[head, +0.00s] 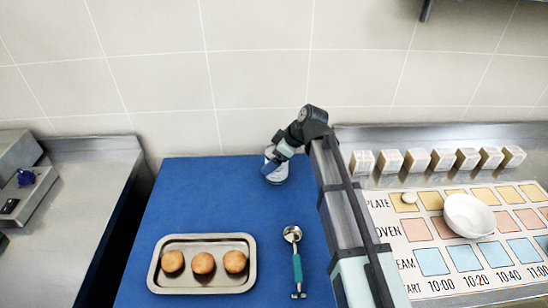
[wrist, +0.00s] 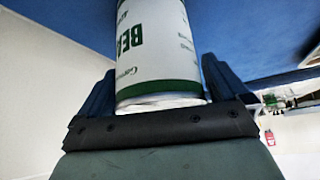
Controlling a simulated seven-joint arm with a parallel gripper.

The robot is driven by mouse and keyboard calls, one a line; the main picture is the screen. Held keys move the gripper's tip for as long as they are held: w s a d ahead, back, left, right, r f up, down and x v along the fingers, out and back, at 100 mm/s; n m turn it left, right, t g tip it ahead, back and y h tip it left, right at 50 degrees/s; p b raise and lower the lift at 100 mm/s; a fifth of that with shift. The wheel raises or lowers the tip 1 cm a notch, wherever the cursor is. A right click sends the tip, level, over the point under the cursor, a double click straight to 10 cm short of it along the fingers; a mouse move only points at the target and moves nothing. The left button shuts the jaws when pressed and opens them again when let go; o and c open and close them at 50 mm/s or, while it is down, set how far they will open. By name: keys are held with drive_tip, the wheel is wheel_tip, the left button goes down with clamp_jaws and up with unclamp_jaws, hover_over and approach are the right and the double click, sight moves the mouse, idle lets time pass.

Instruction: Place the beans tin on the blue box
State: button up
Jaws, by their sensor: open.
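The beans tin (head: 280,177) is a white can with green bands and lettering. It appears to stand upright on the broad blue surface (head: 200,210), near its back edge. In the wrist view the tin (wrist: 158,45) appears upside down, between my two fingers. My gripper (head: 273,164) is open at the tin, with a finger on either side (wrist: 157,85). The tin is partly hidden by my gripper in the head view. I cannot tell whether the broad blue surface is the top of the blue box; no separate large blue box shows.
A metal tray (head: 203,284) with three round brown buns lies at the front left. A teal-handled scoop (head: 296,262) lies right of it. A white bowl (head: 468,215) sits on a printed board (head: 425,285) with several small blocks behind. A small blue object (head: 26,177) is far left.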

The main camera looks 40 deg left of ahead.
drive_tip(key=shift+r, duration=0.1)
drive_tip(key=v, duration=1.2)
